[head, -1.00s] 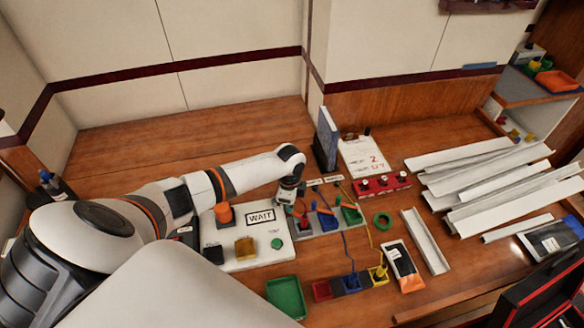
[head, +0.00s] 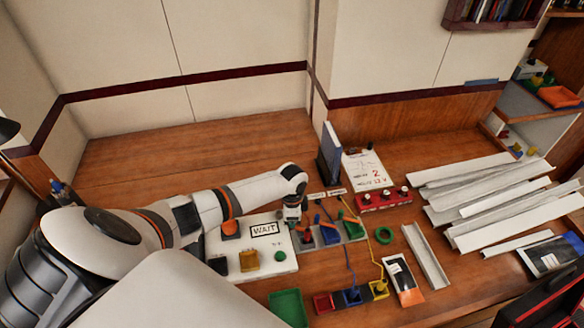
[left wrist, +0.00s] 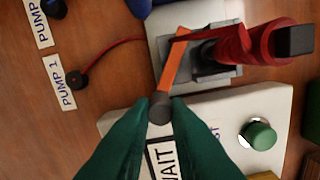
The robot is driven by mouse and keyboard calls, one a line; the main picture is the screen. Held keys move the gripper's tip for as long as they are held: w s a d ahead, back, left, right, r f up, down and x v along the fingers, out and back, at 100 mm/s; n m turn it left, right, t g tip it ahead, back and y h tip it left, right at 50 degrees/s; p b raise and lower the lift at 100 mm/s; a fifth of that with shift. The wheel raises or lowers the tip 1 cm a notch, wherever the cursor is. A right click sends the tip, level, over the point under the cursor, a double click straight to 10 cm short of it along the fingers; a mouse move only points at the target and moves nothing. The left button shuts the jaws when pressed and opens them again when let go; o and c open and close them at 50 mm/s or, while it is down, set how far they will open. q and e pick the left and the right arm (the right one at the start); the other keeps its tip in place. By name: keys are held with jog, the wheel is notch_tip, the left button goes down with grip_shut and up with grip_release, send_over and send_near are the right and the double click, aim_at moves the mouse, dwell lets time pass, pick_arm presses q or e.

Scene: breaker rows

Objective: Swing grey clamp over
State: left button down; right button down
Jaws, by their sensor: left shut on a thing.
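My left gripper (head: 292,220), at the left end of the breaker row (head: 329,239), is shut. In the left wrist view its green fingertips (left wrist: 158,112) pinch a dark grey knob (left wrist: 159,101) at the end of an orange bar (left wrist: 174,62). The bar runs from the knob up to the row's grey base (left wrist: 225,72). A red handle (left wrist: 262,43) stands on that base, to the right of the bar. Blue and green levers stand further along the row in the head view. I cannot tell which part is the grey clamp. My right gripper is not in view.
A white panel with a WAIT sign (head: 264,229) and a green button (head: 279,256) lies beside the row. A red block with black knobs (head: 385,199), a green ring (head: 384,235) and white channels (head: 495,200) lie to the right. A green tray (head: 288,307) sits in front.

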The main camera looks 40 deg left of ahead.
pick_arm(q)
jog(key=c, duration=1.4)
grip_release()
notch_tip(320, 180, up, 12)
jog(key=shift+r+b, duration=0.1)
jog(key=shift+b, duration=0.8)
